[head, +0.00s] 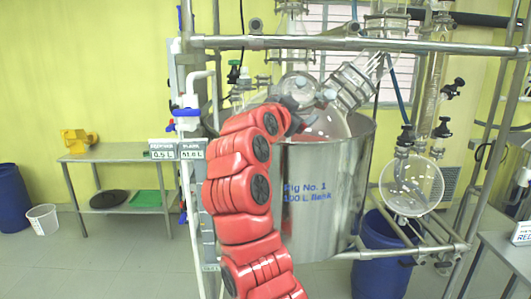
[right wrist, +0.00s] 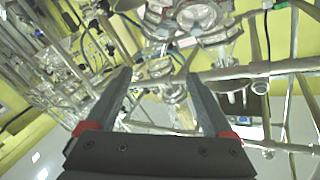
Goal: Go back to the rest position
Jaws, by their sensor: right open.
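My right arm is red and rises through the middle of the head view, in front of the reactor frame. My right gripper (head: 291,115) is at its top end, dark grey, near the rim of the steel vessel and the glass parts above it. In the right wrist view its two fingers (right wrist: 160,95) stand wide apart with nothing held between them. Pipes and glass fittings show beyond the fingers, apart from them as far as I can tell. My left gripper is not in view.
A large steel vessel (head: 322,190) stands in a pipe frame (head: 350,43) directly before me. A round glass flask (head: 411,186) hangs to its right. A blue barrel (head: 381,262) stands below. A steel side table (head: 128,156) is at left.

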